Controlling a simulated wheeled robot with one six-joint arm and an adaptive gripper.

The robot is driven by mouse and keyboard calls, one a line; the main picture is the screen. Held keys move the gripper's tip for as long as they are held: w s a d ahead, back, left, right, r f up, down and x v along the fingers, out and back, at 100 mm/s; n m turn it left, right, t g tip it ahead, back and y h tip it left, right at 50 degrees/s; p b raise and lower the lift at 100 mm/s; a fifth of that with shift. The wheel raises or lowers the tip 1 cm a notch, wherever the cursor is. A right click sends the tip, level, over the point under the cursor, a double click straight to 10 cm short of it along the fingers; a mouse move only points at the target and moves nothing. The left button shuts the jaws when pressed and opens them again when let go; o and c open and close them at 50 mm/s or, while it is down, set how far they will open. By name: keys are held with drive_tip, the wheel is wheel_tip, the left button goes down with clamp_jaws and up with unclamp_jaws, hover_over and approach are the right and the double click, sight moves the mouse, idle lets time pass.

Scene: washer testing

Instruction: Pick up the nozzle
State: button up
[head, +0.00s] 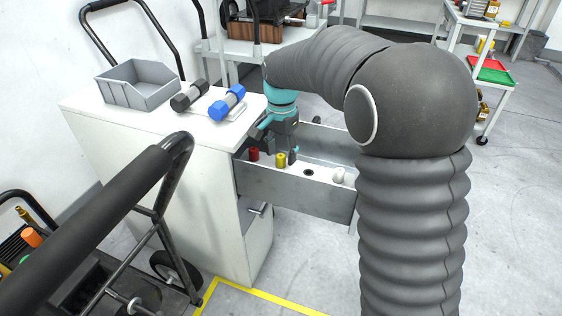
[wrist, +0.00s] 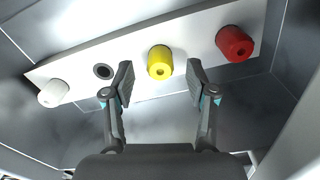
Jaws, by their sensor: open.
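Three nozzles stand in a white strip (wrist: 190,45) inside an open drawer. The yellow nozzle (wrist: 160,62) is in the middle in the wrist view, and it shows in the head view (head: 280,160). The red nozzle (wrist: 234,43) is on the right in the wrist view and on the left in the head view (head: 254,154). The white nozzle (wrist: 54,93) is at the other end, also seen in the head view (head: 338,174). My gripper (wrist: 158,85) is open and empty, its fingers to either side of the yellow nozzle in the wrist picture. Contact is not visible.
An empty hole (wrist: 103,71) is between the yellow and white nozzles. Drawer walls (head: 290,196) surround the strip. A black cart handle (head: 110,205) is at the left.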

drive_tip(key=shift+f, duration=0.8)
drive_tip(key=shift+c, duration=0.2)
clamp_jaws()
drive_tip(key=shift+r, duration=0.15)
drive_tip(key=shift+r, duration=0.5)
drive_tip(key=r, duration=0.1)
drive_tip(key=d+r, duration=0.1)
drive_tip(key=r, duration=0.1)
drive_tip(key=shift+s+r, duration=0.2)
drive_tip(key=shift+r, duration=0.05)
drive_tip(key=s+d+r, duration=0.4)
drive_tip(key=d+r, duration=0.2)
drive_tip(key=d, duration=0.3)
drive_tip(key=shift+s+d+r, duration=0.15)
drive_tip(key=shift+s+d, duration=0.1)
drive_tip(key=shift+s, duration=0.15)
